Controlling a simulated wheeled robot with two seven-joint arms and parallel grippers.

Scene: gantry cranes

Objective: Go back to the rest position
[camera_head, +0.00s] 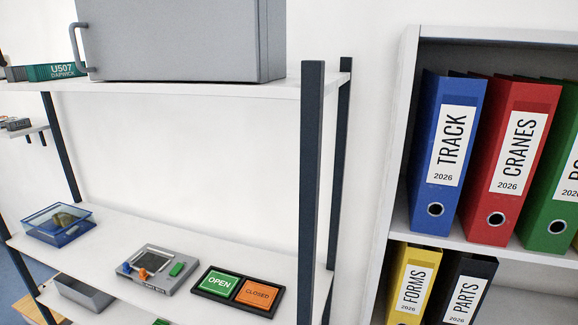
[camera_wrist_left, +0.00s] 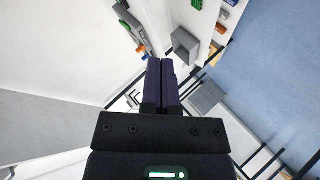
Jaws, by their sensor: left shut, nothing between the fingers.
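My left gripper (camera_wrist_left: 161,85) shows in the left wrist view. Its two dark fingers are together with nothing between them, and it is apart from the shelf things beyond it. Neither of my grippers shows in the head view. No object is held in what I see.
A shelf rack with dark posts (camera_head: 312,190) carries a grey cabinet (camera_head: 180,40), a blue tray (camera_head: 58,222), a grey control box (camera_head: 158,270) and an OPEN/CLOSED sign panel (camera_head: 238,290). A white bookcase (camera_head: 405,130) with binders (camera_head: 445,150) stands at right. Blue floor (camera_wrist_left: 285,70) shows in the wrist view.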

